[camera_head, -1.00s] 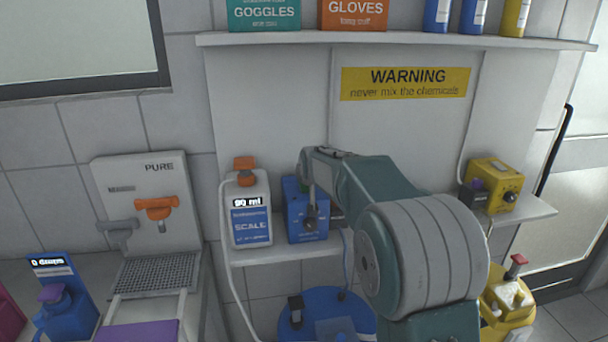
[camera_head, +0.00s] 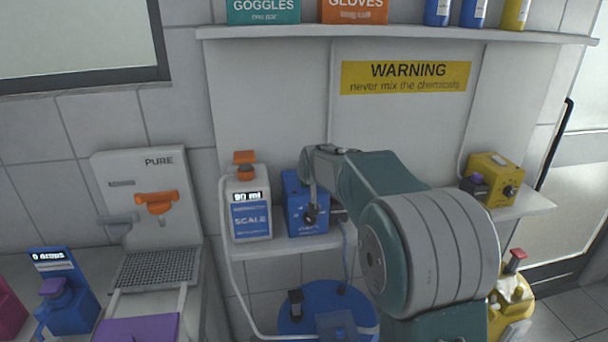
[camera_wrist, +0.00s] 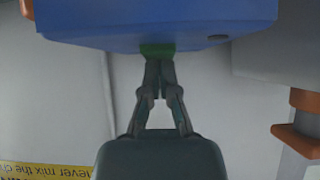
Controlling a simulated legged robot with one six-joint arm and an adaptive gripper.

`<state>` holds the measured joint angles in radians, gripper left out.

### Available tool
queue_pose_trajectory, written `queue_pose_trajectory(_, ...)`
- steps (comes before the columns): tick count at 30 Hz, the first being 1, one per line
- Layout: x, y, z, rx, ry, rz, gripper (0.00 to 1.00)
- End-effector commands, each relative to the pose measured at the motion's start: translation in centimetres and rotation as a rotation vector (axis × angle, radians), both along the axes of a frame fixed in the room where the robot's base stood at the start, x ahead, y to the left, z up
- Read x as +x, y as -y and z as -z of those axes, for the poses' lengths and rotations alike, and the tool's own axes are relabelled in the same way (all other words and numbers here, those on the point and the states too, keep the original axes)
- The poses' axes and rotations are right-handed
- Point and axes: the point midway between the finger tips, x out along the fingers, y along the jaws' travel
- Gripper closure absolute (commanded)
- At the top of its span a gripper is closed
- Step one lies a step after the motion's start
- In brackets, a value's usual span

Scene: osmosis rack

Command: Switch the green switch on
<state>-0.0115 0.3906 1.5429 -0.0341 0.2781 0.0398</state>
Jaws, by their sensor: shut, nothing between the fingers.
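A blue box (camera_head: 294,190) stands on the lower shelf, partly hidden behind my arm. In the wrist view, which looks upside down, the blue box (camera_wrist: 160,22) fills the top. The small green switch (camera_wrist: 157,49) shows on the edge of the box there. My gripper (camera_wrist: 158,62) is shut and empty, with its fingertips right at the green switch. I cannot tell whether they touch it. The green switch is hidden in the head view.
A white bottle marked SCALE (camera_head: 250,205) stands close left of the blue box. A yellow box (camera_head: 494,178) stands at the shelf's right end. A blue round container (camera_head: 330,300) is below the shelf. An orange-handled PURE dispenser (camera_head: 155,185) is at left.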

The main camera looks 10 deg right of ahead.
Motion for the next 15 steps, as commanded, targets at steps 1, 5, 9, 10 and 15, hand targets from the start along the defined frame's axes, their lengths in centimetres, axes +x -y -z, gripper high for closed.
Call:
queue_pose_trajectory(1,-0.1,0.0,0.5,0.0,-0.012,0.0,1.0)
queue_pose_trajectory(5,-0.1,0.0,0.6,0.0,-0.014,0.0,1.0)
queue_pose_trajectory(9,-0.4,0.0,0.4,0.0,-0.015,0.0,1.0)
queue_pose_trajectory(10,-0.6,0.0,0.3,0.0,-0.015,0.0,1.0)
queue_pose_trajectory(15,-2.8,0.0,-1.7,0.0,-0.008,0.0,1.0)
